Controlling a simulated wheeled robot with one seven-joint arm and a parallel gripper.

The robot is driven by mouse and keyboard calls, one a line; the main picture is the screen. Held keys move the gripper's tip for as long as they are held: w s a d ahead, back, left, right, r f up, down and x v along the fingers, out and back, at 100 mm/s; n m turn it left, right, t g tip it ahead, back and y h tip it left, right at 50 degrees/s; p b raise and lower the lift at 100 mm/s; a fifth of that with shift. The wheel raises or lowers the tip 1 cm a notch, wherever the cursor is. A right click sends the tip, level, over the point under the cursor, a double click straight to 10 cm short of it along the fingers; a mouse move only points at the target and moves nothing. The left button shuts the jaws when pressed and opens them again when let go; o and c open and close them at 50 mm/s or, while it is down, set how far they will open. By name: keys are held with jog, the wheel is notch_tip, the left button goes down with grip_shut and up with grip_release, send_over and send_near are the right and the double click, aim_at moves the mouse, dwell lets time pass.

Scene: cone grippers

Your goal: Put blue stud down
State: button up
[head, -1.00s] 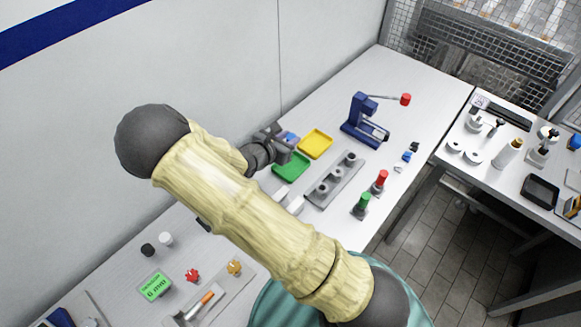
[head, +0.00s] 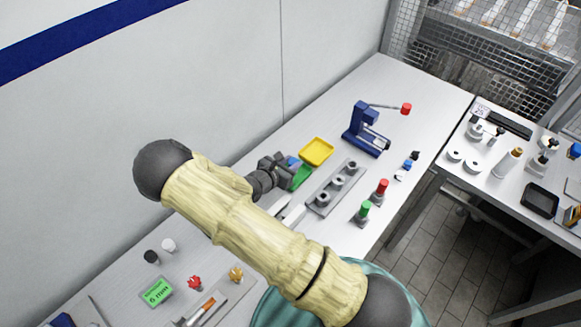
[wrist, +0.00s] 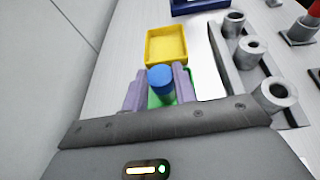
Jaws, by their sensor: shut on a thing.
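My gripper (wrist: 160,87) is shut on the blue stud (wrist: 160,78), a short cylinder with a blue top, held upright between the two fingers in the wrist view. In the head view my gripper (head: 286,170) is at the left edge of the green tray (head: 302,177), with a bit of the blue stud (head: 293,161) showing beside it. The green tray (wrist: 154,101) shows behind and below the stud in the wrist view, mostly hidden by stud and fingers. I cannot tell whether the stud touches the tray.
A yellow tray (head: 317,152) lies just beyond the green tray. A grey holder with several round sockets (head: 325,199) stands to the right. A blue press (head: 366,130) with a red-knobbed lever stands farther back. Red (head: 380,191) and green (head: 363,213) topped pieces stand near the table's front edge.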

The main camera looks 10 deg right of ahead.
jog(key=shift+f, duration=1.25)
jog(key=shift+f, duration=0.15)
jog(key=o, duration=1.1)
jog(key=shift+c, duration=0.2)
jog(key=shift+r, duration=0.2)
jog(key=b+v, duration=0.2)
jog(key=v, duration=1)
